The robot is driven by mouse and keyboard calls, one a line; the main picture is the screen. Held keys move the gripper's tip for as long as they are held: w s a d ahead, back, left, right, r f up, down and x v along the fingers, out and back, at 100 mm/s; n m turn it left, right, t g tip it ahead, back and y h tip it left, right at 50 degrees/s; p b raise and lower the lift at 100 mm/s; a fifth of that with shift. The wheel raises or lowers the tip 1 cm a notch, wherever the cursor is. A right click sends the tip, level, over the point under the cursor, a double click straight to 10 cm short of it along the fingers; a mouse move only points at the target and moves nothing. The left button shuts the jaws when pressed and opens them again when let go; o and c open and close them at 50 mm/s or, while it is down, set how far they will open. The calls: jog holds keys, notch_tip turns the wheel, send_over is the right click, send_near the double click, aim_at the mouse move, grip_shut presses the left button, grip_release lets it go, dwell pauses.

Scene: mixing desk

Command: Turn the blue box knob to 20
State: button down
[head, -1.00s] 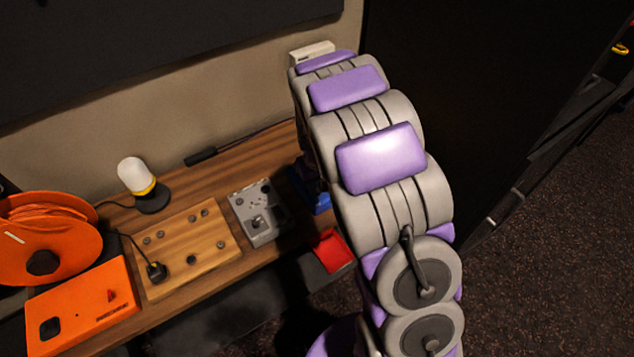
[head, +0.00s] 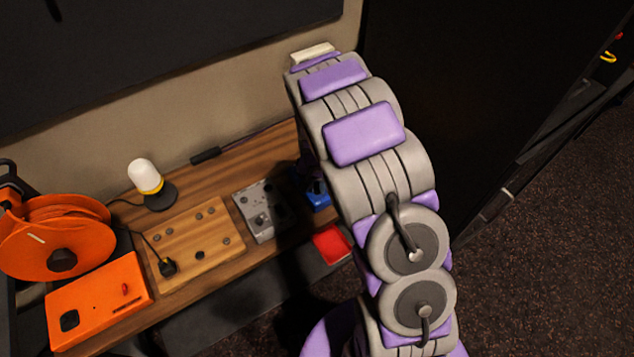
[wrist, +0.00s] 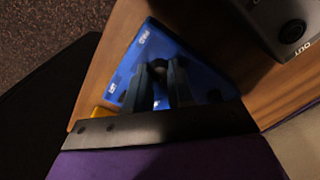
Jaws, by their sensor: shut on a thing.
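The blue box (wrist: 128,72) lies on the wooden desk and fills the middle of the wrist view. In the head view only a part of the blue box (head: 318,197) shows beside my arm. My gripper (wrist: 160,72) reaches over the box with its two dark fingers on either side of a dark round knob (wrist: 158,65). The fingers are shut on this knob. The knob's pointer and its scale are too dark and covered to read. My arm hides my gripper in the head view.
A grey box (head: 262,208) stands just left of the blue box. A wooden board with knobs (head: 184,238), a lamp (head: 147,178), an orange box (head: 98,303) and an orange reel (head: 52,232) stand further left. A red object (head: 332,244) is at the desk's front edge.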

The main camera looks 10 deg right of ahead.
aim_at(317, 187)
dwell(0.4)
jog(key=c, duration=1)
grip_release()
notch_tip(317, 187, up, 17)
jog(key=shift+w+r+p, duration=0.1)
jog(key=shift+r+p, duration=0.05)
jog(key=shift+p, duration=0.85)
jog(key=s+r+n, duration=0.1)
jog(key=s+r, duration=0.1)
jog(key=s, duration=0.9)
jog(key=s+r+n+g+b, duration=0.1)
jog(key=s+r+n, duration=0.1)
jog(key=s, duration=1)
jog(key=s+r+n+b, duration=0.1)
jog(key=s+r+n, duration=0.1)
jog(key=s, duration=0.9)
jog(key=shift+s+r+g, duration=0.35)
jog(key=shift+r+g, duration=0.05)
jog(key=shift+r, duration=0.2)
